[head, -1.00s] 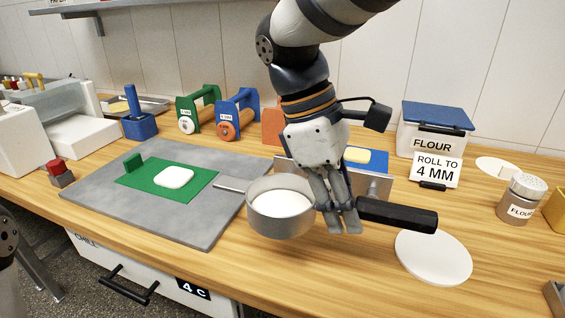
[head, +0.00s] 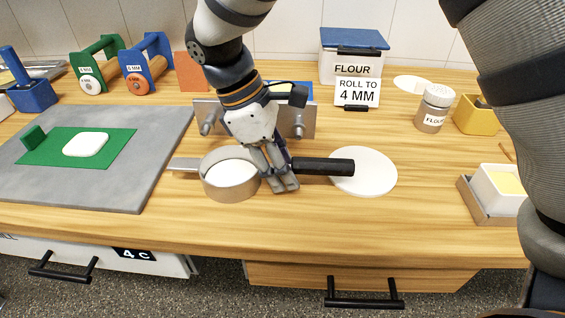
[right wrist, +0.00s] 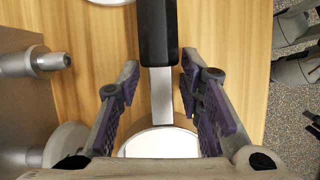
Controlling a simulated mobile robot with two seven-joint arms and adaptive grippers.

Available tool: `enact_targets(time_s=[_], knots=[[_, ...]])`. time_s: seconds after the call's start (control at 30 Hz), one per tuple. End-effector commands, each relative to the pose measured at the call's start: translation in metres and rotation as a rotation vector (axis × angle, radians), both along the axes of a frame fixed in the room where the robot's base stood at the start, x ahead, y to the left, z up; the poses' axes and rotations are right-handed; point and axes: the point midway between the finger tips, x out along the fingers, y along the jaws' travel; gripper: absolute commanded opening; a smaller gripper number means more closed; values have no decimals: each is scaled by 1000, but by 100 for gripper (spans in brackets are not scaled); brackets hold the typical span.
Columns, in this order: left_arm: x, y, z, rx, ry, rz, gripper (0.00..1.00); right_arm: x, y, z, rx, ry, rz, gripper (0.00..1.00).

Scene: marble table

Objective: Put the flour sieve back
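The flour sieve (head: 230,187) is a round metal ring with a white inside, a short flat tab on the left and a black handle (head: 325,166) on the right. It looks level, low over the table beside the grey slab; its tab reaches the slab's edge. My right gripper (head: 283,186) points down at the handle's inner end. In the right wrist view my right gripper (right wrist: 160,60) has its fingers apart, one each side of the handle (right wrist: 157,30), with narrow gaps showing. The sieve's white inside (right wrist: 160,143) is partly hidden by the gripper. My left gripper is not in view.
A metal rack (head: 210,112) with pegs stands just behind the sieve. A white disc (head: 372,178) lies at the handle's end. The grey slab (head: 150,165) bears a green mat. A flour shaker (head: 434,108) and yellow tub (head: 478,115) stand right. Table front is clear.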

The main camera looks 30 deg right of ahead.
Motion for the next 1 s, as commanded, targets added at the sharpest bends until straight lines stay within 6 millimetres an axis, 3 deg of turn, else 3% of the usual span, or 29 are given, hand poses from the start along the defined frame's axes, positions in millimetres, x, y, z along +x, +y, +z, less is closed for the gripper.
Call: enact_targets(time_s=[0.37, 0.7, 0.83, 1.0], knots=[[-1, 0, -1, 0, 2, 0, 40, 2, 2, 8, 1, -3, 1, 43], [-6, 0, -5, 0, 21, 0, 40, 21, 29, 86, 2, -1, 0, 43], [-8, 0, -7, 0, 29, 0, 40, 26, 35, 105, 1, 2, 0, 43], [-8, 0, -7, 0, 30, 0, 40, 27, 38, 114, 1, 2, 0, 43]])
